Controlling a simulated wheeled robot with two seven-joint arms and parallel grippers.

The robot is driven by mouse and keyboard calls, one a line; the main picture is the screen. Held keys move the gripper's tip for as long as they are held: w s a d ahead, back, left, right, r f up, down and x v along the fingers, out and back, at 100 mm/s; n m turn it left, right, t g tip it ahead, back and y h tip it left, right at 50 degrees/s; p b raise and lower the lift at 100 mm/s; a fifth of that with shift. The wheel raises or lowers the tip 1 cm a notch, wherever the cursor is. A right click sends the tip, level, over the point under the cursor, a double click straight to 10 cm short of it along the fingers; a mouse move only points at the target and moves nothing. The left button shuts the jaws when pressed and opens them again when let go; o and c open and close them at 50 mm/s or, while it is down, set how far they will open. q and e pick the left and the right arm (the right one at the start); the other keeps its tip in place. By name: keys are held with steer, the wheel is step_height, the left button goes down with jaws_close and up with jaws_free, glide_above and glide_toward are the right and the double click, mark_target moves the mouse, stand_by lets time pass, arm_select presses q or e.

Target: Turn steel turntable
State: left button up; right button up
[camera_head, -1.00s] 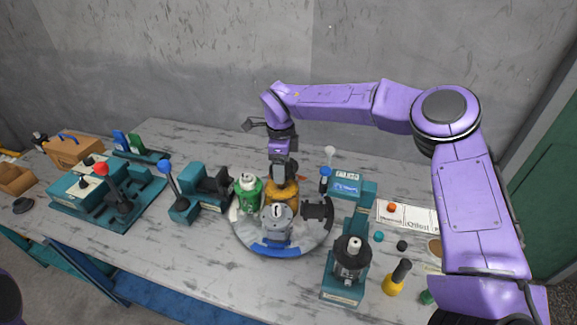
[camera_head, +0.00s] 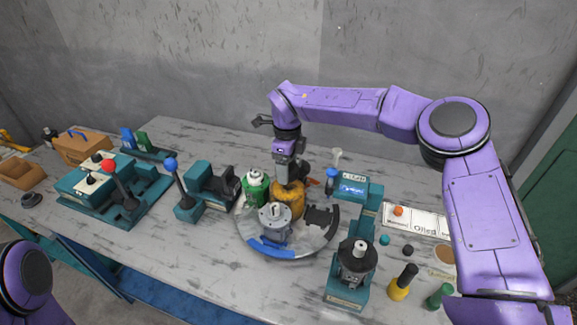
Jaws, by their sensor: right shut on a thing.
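The round steel turntable (camera_head: 307,246) lies on the bench at the middle, with a blue segment (camera_head: 270,248) on its front rim. A green-and-white part (camera_head: 256,188), an orange-yellow part (camera_head: 288,200), a grey motor-like part (camera_head: 274,222) and a black part (camera_head: 322,215) stand on or at it. My right gripper (camera_head: 289,182) points down over the back of the turntable and is shut at the top of the orange-yellow part. Its fingertips are small and partly hidden. My left gripper is out of view; only a piece of my left arm shows at the lower left.
A teal press (camera_head: 350,280) stands close to the turntable's right. A blue-knobbed teal fixture (camera_head: 188,205) stands to its left, and a red-knobbed station (camera_head: 122,205) farther left. Small bottles (camera_head: 402,284) and a label board (camera_head: 425,221) lie right. The bench front-left of the turntable is clear.

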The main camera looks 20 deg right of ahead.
steer(key=o, duration=1.5)
step_height(320, 180, up, 11)
steer(key=shift+f+b, duration=0.2)
steer(key=shift+b, duration=0.7)
